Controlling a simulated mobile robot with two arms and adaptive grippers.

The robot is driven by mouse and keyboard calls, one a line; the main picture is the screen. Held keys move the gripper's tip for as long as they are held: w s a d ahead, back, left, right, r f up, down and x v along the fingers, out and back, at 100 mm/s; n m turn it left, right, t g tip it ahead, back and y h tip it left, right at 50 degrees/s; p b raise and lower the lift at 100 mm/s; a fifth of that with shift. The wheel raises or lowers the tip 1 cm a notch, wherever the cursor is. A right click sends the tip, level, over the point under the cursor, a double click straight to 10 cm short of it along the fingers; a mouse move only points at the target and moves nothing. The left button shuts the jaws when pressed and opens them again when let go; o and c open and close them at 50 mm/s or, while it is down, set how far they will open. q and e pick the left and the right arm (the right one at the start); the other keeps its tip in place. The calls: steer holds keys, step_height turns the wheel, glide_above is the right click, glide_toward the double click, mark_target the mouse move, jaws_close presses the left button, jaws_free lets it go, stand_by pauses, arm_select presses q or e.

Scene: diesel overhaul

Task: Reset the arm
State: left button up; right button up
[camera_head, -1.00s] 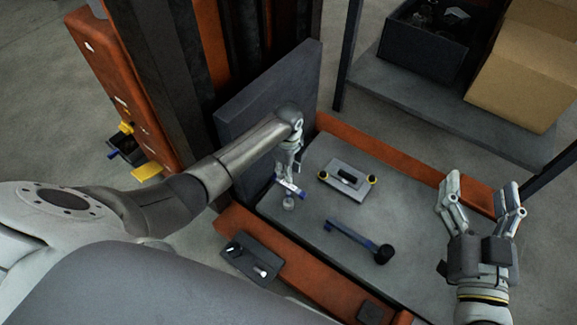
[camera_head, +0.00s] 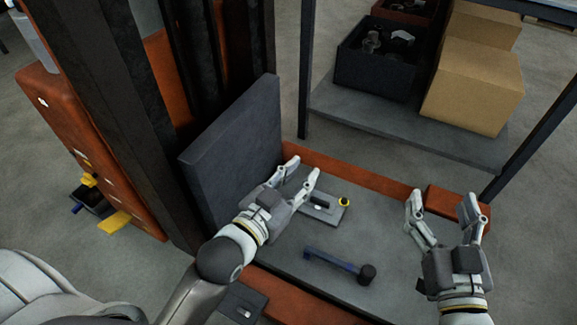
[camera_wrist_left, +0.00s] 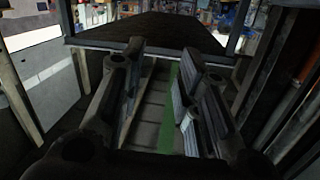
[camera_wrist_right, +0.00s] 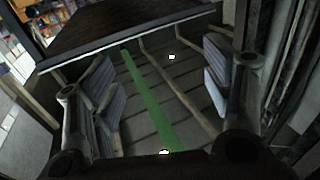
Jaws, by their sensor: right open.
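My left gripper (camera_head: 304,167) is raised over the grey platform with its fingers apart and nothing seen between them. In the left wrist view its two fingers (camera_wrist_left: 165,48) also stand apart. My right gripper (camera_head: 442,198) is open and empty over the right side of the platform; its spread fingers also show in the right wrist view (camera_wrist_right: 158,68). A grey plate with a black part (camera_head: 322,211) and a yellow-ringed end lies beyond the left gripper, partly hidden by it. A blue-handled mallet with a black head (camera_head: 338,264) lies between the two arms.
The grey platform (camera_head: 300,240) has an orange rim. A dark upright panel (camera_head: 235,150) and black posts stand at left. Behind, a low shelf (camera_head: 400,135) holds a dark bin (camera_head: 378,65) and cardboard boxes (camera_head: 472,85). A dark tray (camera_head: 240,303) is partly covered by my left arm.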

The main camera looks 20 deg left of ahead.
arm_select(q)
steer(key=shift+n+t, duration=0.8)
steer(key=r, duration=0.1)
steer(key=s+a+r, duration=0.1)
steer(key=r, duration=0.1)
steer(key=s+r, duration=0.1)
steer(key=r, duration=0.1)
steer(key=shift+s+a, duration=0.15)
